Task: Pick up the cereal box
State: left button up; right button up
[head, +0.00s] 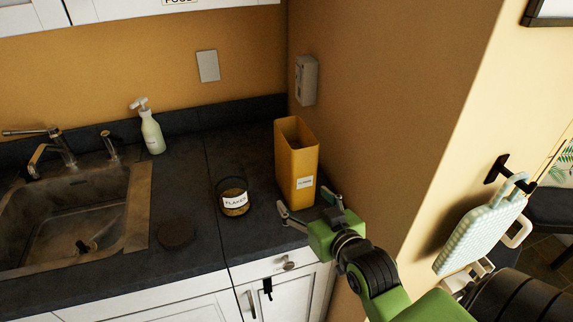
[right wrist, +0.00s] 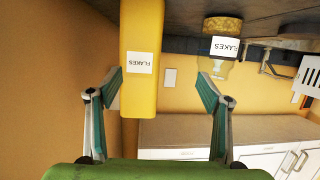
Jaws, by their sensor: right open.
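The cereal box (head: 296,160), tall and yellow with a white label, stands upright on the dark counter near the wall corner. Its top looks open in the head view. My right gripper (head: 308,207) is open and empty at the counter's front edge, just in front of the box's lower part. In the right wrist view the box (right wrist: 143,65), labelled FLAKES, appears beyond the open right gripper (right wrist: 162,86), closer to the left-hand finger. I cannot tell whether that finger touches it. My left gripper is not in view.
A glass jar labelled FLAKES (head: 233,200) stands left of the box; it also shows in the right wrist view (right wrist: 222,47). A round dark disc (head: 176,234), soap bottle (head: 152,132) and sink (head: 70,215) are further left. The wall (head: 380,90) is close on the right.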

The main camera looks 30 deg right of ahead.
aim_at(307, 149)
jog(key=w+d+r+t+h, duration=0.1)
jog(key=d+r+t, duration=0.2)
jog(key=r, duration=0.6)
jog(key=shift+m, duration=0.4)
jog(key=w, duration=0.2)
jog(key=w+d+p, duration=0.1)
jog(key=w, duration=0.2)
jog(key=w+d+p, duration=0.1)
jog(key=w, duration=0.1)
jog(key=shift+w+r, duration=0.15)
jog(key=shift+w, duration=0.2)
jog(key=w+p, duration=0.1)
jog(key=w, duration=0.1)
jog(key=w+p, duration=0.1)
jog(key=w, duration=0.1)
jog(key=w+d, duration=0.1)
jog(key=shift+w+f+p, duration=0.2)
jog(key=shift+w+p, duration=0.2)
jog(key=c, duration=1.7)
